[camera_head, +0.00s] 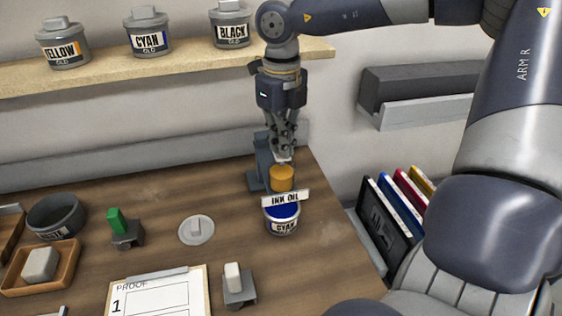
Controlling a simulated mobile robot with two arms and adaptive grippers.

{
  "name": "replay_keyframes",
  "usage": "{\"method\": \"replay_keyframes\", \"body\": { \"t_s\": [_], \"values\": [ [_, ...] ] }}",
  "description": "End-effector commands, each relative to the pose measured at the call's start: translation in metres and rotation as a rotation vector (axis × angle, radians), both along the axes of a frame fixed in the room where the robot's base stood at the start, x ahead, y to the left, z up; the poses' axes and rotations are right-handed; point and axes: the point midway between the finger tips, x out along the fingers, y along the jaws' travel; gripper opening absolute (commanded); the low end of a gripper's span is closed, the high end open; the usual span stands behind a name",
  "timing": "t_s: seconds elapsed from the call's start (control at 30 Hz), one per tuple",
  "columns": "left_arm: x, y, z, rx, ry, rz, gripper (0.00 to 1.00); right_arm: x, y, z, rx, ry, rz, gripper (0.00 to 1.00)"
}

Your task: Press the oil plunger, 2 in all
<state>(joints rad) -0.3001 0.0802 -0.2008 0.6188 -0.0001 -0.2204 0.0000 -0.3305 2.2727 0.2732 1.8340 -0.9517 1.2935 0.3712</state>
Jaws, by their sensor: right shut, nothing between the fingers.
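The ink oil dispenser (258,176) stands at the table's back right, with a grey upright and an "INK OIL" label. Its orange-yellow plunger (282,178) shows above the label. An open tin marked cyan (282,217) with blue ink stands under the label. My right gripper (283,156) points straight down, shut and empty, with its fingertips just above the plunger. I cannot tell whether they touch it. My left gripper is not in view.
A round grey lid (196,230) lies left of the tin. Lidded old ink tins (147,35) stand on the shelf. Coloured panels (396,205) stand at right.

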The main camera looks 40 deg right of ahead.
Motion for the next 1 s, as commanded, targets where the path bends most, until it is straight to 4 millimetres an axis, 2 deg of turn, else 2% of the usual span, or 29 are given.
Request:
{"method": "replay_keyframes", "body": {
  "t_s": [0.17,0.47,1.0],
  "values": [
    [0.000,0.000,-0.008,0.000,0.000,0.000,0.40,-0.001,0.000,-0.009,0.001,0.003,0.000,0.00],
    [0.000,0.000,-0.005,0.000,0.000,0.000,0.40,-0.001,0.000,-0.006,0.001,0.004,0.000,0.00],
    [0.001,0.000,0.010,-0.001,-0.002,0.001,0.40,-0.001,0.000,0.024,0.000,0.002,-0.001,0.00]
  ]
}}
